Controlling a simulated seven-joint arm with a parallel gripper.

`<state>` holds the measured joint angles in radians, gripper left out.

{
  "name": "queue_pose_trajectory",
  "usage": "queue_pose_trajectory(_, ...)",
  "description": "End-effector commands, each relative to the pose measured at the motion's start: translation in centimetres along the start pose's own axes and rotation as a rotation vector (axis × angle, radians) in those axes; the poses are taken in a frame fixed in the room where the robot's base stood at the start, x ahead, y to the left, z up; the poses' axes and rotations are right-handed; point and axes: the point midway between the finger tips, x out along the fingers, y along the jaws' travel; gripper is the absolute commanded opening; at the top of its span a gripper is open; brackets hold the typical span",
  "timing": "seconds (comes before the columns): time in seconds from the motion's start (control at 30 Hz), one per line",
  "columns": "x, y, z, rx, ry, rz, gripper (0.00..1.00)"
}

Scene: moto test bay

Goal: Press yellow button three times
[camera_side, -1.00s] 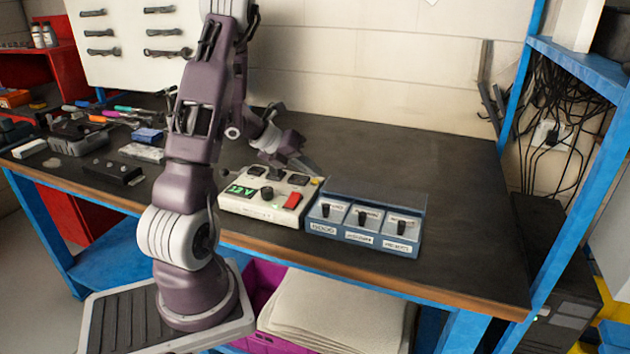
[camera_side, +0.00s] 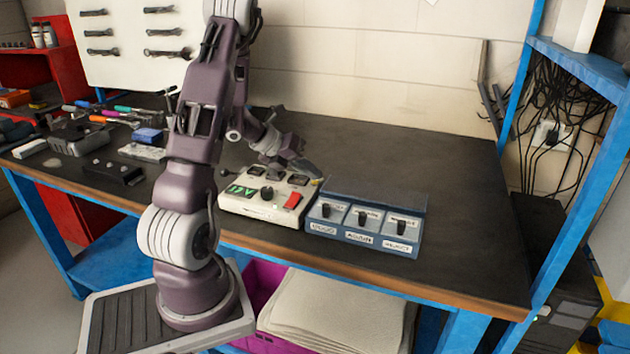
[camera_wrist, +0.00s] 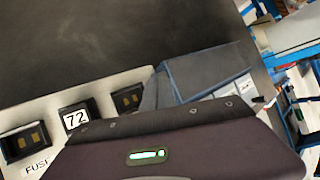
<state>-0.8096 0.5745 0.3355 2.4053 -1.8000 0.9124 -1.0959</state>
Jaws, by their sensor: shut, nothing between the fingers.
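The yellow button sits at the back right corner of a cream control box (camera_side: 262,211). In the side view only a small bit of yellow (camera_side: 317,182) shows by my fingertips. My gripper (camera_side: 317,173) is shut and empty, its tips pointing down at that corner. I cannot tell whether the tips touch the button. In the wrist view my gripper's fingers (camera_wrist: 160,91) reach past the dark purple hand and hide the button.
A blue switch box (camera_side: 365,228) with three black levers stands close to the right of the control box. Tools and small parts lie on the left of the dark bench (camera_side: 460,215). The bench's right side is clear.

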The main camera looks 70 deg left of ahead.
Motion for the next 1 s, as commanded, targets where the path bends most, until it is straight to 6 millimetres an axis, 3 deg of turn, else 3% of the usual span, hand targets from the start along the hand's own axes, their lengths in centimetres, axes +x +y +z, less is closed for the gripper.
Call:
queue_pose_trajectory(0.83, -1.2, -0.8, 0.8, 0.000, 0.000, 0.000, 0.00)
queue_pose_trajectory(1.0, -2.2, -1.6, 1.7, 0.002, -0.002, -0.001, 0.00)
